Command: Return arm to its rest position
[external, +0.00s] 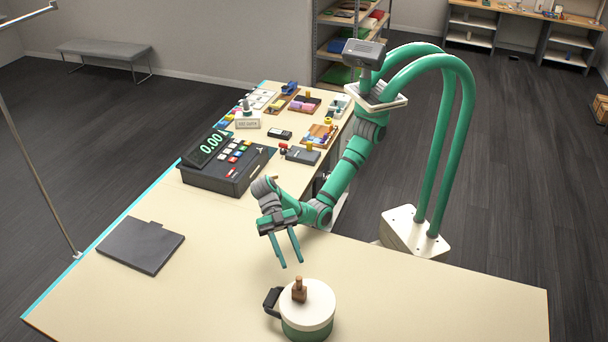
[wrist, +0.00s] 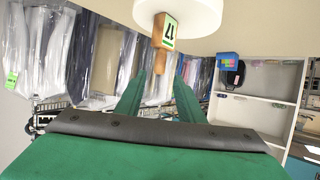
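My gripper (external: 290,263) is at the end of the green arm, above the pale counter (external: 380,285), with its two fingers pointing down and apart. Nothing is visible between the fingers in the external view. The wrist view shows the fingers (wrist: 160,95) spread, with a wooden handle and a number tag reading 17 (wrist: 168,30) beyond them. The arm's base post is at the right, behind the counter.
A cash register (external: 222,160) and several small goods crowd the counter's far arm. A dark flat pad (external: 140,245) lies at the left. The counter's middle is bare. The wrist view shows bagged garments (wrist: 60,50) and a white shelf (wrist: 260,95).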

